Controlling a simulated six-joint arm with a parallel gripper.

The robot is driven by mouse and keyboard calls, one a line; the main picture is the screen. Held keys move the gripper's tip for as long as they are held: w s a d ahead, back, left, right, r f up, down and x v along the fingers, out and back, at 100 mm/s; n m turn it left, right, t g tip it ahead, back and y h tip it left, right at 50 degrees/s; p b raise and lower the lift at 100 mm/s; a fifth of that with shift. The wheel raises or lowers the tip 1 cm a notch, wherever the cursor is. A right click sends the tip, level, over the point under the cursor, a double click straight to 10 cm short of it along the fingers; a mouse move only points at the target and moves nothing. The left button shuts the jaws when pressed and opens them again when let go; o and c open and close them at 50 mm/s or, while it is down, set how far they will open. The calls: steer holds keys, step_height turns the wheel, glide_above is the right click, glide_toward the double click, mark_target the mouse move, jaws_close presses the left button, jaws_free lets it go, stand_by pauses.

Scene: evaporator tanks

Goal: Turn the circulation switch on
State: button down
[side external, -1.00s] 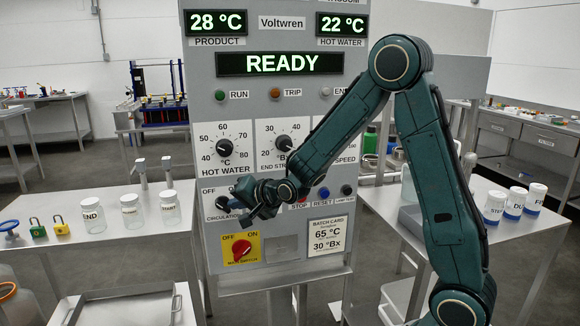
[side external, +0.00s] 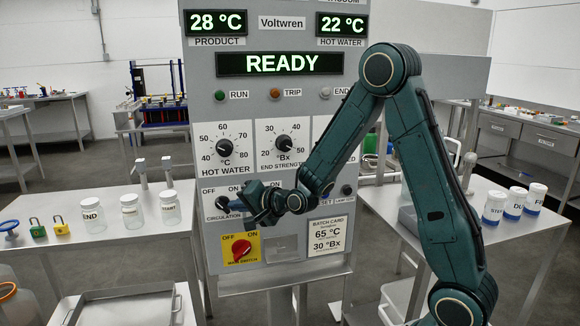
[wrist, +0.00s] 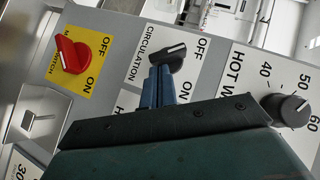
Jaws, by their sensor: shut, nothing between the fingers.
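The circulation switch is a black knob with a white pointer line, on a white plate marked OFF, ON and CIRCULATION. In the wrist view the knob (wrist: 168,56) has its pointer toward OFF, and its lower part is behind my fingers. In the side view the knob (side external: 222,203) shows just left of my gripper (side external: 236,205), which covers part of the plate. My gripper (wrist: 159,72) is shut and empty, its blue fingertips right at the knob's near edge. I cannot tell whether they touch it.
A red main switch (wrist: 73,54) on a yellow plate is close by, below the circulation switch in the side view. The hot water dial (wrist: 287,108) sits on the other side. The display (side external: 280,64) reads READY. Jars (side external: 131,211) stand on the left table.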

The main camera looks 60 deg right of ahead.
steer(key=shift+w+a+f, duration=0.2)
steer(key=shift+f, duration=0.65)
steer(key=shift+w+a+f, duration=0.15)
steer(key=shift+a+f, duration=0.05)
steer(key=shift+f, duration=0.65)
steer(key=shift+s+r, duration=0.1)
stand_by(0.7)
